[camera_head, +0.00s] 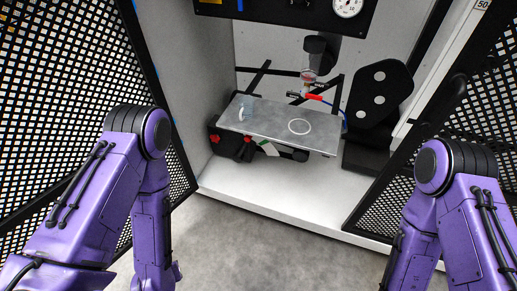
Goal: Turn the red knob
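Several small red parts show in the head view, and I cannot tell for sure which is the red knob. A red lever-like handle (314,97) sits on a valve fitting above the back of the grey metal plate (262,124). A reddish round part (308,73) is just above it. Another small red spot (215,138) is on the dark device under the plate's left end. My purple arms bend down on both sides, well short of these parts. Neither gripper can be made out; both forearms run down towards the bottom edge.
A black panel with a gauge (348,4) is above. A black plate with round holes (379,87) stands right. Perforated panels (62,95) flank both sides. The grey floor (265,248) is clear.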

